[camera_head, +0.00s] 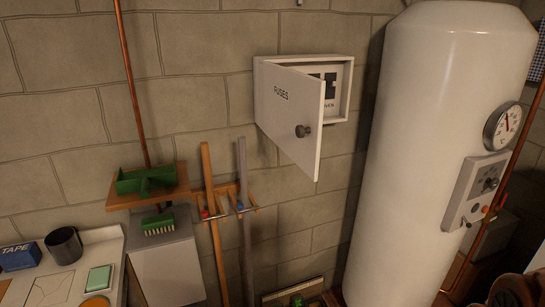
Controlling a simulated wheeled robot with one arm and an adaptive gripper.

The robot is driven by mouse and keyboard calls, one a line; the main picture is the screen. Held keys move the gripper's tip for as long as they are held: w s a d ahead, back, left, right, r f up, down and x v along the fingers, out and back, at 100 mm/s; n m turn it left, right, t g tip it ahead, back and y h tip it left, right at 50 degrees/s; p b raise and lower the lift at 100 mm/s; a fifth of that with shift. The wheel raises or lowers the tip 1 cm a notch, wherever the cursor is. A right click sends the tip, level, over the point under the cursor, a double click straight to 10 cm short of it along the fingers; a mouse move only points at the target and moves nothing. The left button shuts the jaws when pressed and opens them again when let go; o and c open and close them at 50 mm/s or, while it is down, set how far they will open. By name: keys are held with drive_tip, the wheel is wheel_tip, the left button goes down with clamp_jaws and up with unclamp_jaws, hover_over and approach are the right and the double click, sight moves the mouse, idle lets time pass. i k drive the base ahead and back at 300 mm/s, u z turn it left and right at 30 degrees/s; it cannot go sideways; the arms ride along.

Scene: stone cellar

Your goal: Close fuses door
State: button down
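The fuse box (345,104) is a white cabinet fixed to the stone wall at upper centre. Its door (291,112), lettered FUSES, hangs on the box's left side and stands open, swung out from the box. A dark round knob (303,131) sits near the door's free right edge. Dark parts (331,89) inside the box show past the door's edge; the rest of the inside is hidden by the door. My gripper is not in view.
A large white boiler tank (440,120) stands close to the right of the box. Below left are two upright handles on a rack (228,210), a wooden shelf with a green item (147,180), and a counter with a mug (64,245). The space before the door looks clear.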

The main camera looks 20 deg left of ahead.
sight(294, 100)
drive_tip(key=k, duration=0.3)
drive_tip(key=u, duration=1.95)
drive_tip(key=i, duration=0.5)
drive_tip(key=z, duration=0.1)
